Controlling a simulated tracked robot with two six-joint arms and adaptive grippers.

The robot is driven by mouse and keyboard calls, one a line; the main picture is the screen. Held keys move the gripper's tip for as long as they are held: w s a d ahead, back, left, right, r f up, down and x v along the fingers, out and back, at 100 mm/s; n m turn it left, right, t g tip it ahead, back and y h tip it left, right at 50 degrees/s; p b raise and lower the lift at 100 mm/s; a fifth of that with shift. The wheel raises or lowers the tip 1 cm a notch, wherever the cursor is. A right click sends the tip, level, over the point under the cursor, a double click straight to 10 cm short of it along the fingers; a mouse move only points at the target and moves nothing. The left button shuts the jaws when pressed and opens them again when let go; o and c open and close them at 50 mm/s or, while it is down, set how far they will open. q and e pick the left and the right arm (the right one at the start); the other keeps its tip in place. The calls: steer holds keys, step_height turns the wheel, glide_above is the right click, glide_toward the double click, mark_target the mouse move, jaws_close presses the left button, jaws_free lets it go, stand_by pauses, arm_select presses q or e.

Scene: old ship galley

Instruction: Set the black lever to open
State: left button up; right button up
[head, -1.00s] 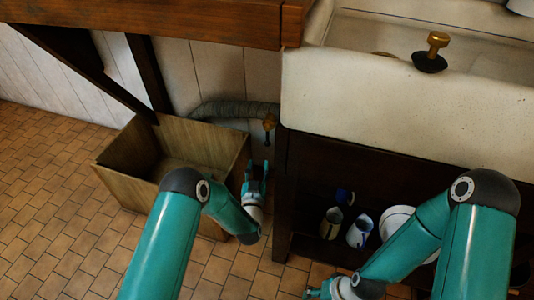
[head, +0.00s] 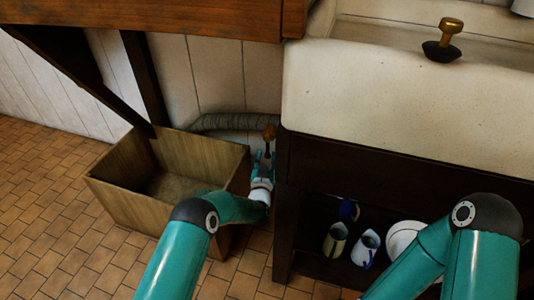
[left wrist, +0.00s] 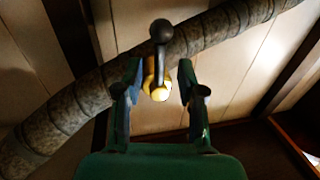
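The black lever (left wrist: 160,38) has a ball knob and stands in front of a brass valve body (left wrist: 157,88) in the left wrist view. In the head view the brass fitting (head: 269,132) shows beside the sink cabinet; the lever is too small to make out there. My left gripper (head: 265,160) is just below the fitting. In the left wrist view my left gripper (left wrist: 160,70) is open, with one finger on each side of the valve and the lower lever. I cannot tell whether a finger touches it. My right gripper is out of view.
A grey ribbed hose (head: 235,122) runs along the wall behind the valve. An open wooden crate (head: 130,203) stands left of my left arm. The dark cabinet post (head: 287,205) is close on the right. Jugs (head: 335,240) stand on the low shelf.

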mark_target(267, 151)
arm_select(q)
steer(key=shift+w+d+b, duration=0.1)
steer(key=shift+w+b, duration=0.75)
steer(key=shift+w, duration=1.45)
jaws_close()
